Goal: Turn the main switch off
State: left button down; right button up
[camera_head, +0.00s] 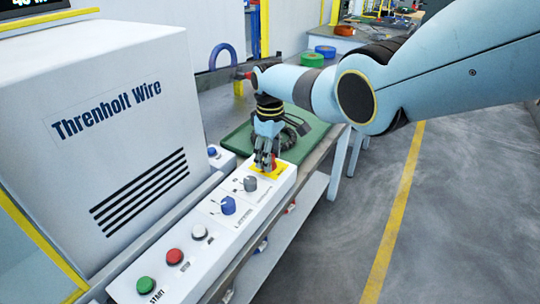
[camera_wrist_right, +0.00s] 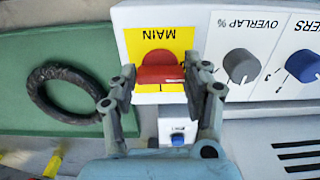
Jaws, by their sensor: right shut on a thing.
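The main switch is a red knob (camera_wrist_right: 160,72) on a yellow plate (camera_wrist_right: 178,40) marked MAIN, upside down in the right wrist view. Its red bar lies crosswise between the fingers in that view. My right gripper (camera_wrist_right: 160,80) is shut on the knob, one finger at each side. It also shows in the head view (camera_head: 265,163), pointing down at the plate. My left gripper is in neither view.
Along the panel stand a grey overlap knob (camera_head: 250,184), a blue knob (camera_head: 228,205), and white, red (camera_head: 174,257) and green (camera_head: 146,285) buttons. A dark coil (camera_wrist_right: 65,95) lies on a green mat (camera_wrist_right: 30,60). The Threnholt Wire machine (camera_head: 110,130) stands left of the panel.

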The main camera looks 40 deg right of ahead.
jog(key=shift+r, duration=0.1)
jog(key=o, duration=1.2)
jog(key=shift+c, duration=0.2)
notch_tip(320, 180, up, 12)
